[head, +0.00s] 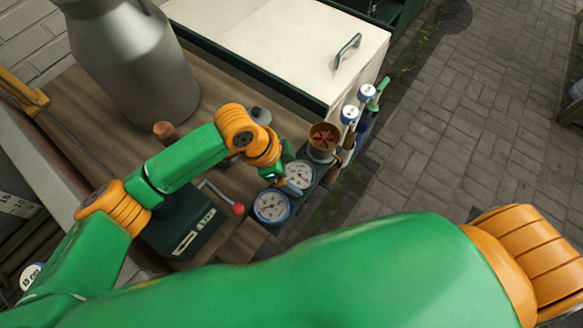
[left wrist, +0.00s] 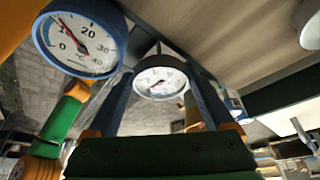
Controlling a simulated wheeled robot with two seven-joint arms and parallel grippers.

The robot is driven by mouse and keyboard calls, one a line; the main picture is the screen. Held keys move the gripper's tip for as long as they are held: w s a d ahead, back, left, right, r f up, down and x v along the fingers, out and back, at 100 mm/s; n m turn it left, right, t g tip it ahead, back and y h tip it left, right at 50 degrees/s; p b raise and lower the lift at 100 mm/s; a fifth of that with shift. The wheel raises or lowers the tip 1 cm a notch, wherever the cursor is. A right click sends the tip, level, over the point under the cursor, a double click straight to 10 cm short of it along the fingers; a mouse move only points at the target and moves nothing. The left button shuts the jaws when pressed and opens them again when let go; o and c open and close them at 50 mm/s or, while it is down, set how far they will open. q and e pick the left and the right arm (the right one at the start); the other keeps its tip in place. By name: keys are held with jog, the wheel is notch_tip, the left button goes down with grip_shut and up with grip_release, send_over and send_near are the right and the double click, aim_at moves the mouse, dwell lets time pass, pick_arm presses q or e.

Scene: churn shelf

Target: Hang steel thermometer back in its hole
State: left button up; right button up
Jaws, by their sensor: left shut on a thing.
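The steel thermometer (left wrist: 160,82), with a round white dial and grey rim, sits between the two fingers of my left gripper (left wrist: 160,98) in the left wrist view. In the head view its dial (head: 299,174) shows beside my left gripper (head: 284,182), over the dark green shelf strip (head: 312,204) at the table edge. My left gripper is shut on it. Its stem and the hole are hidden. A blue-rimmed thermometer (head: 271,206) stands just nearer; it also shows at upper left in the left wrist view (left wrist: 78,42). My right gripper is out of view.
A copper-coloured cup (head: 322,138) and two small white-faced, blue-rimmed gauges (head: 349,115) stand farther along the edge. A green box (head: 187,222) with a red-knobbed lever (head: 238,209) is left of the dials. A metal churn (head: 140,70) and a cream cabinet (head: 290,45) stand behind.

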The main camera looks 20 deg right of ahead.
pick_arm(q)
jog(key=shift+f, duration=0.2)
dwell(0.3)
jog(key=o, duration=1.3)
jog(key=shift+r, duration=0.1)
jog(key=shift+p+v, duration=0.8)
jog(key=shift+p, duration=0.3)
jog(key=p+v, duration=0.7)
jog(key=p, duration=0.1)
jog(key=shift+w+a, duration=0.1)
